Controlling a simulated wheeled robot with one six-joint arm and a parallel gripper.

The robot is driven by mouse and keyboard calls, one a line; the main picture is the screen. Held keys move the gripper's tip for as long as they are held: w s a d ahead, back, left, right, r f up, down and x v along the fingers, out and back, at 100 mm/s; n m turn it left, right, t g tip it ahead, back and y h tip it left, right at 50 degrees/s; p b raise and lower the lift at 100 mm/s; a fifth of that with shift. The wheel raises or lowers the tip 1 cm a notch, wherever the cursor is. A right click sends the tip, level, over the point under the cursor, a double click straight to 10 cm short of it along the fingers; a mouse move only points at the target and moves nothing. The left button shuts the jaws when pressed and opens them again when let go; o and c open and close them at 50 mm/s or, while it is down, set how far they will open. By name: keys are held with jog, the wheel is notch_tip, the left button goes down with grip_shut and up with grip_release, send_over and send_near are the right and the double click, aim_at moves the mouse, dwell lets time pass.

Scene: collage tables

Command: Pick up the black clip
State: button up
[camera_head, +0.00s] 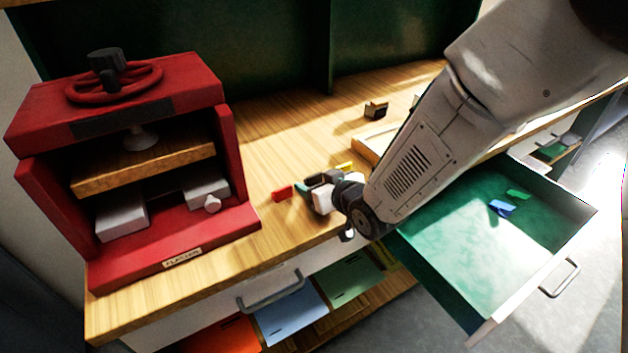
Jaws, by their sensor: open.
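My gripper (312,189) is low over the front part of the wooden tabletop (270,135), right of the red press. Its jaws are open and point left. I cannot clearly make out a black clip. A small block with a dark top and tan side (376,110) sits farther back on the table, apart from my gripper; I cannot tell whether it is the clip. A red piece (282,193) lies just left of my gripper. A teal piece (301,188) shows at the jaws. A yellow piece (345,165) lies just behind. My arm and gripper hide part of the tabletop.
The red press (230,170) with a handwheel stands at left. An open green drawer (455,270) at right holds a blue piece (502,208) and a green piece (519,194). A wooden tray edge (366,150) shows behind my arm.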

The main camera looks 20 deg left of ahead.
jog(key=c, duration=1)
jog(key=shift+c, duration=0.2)
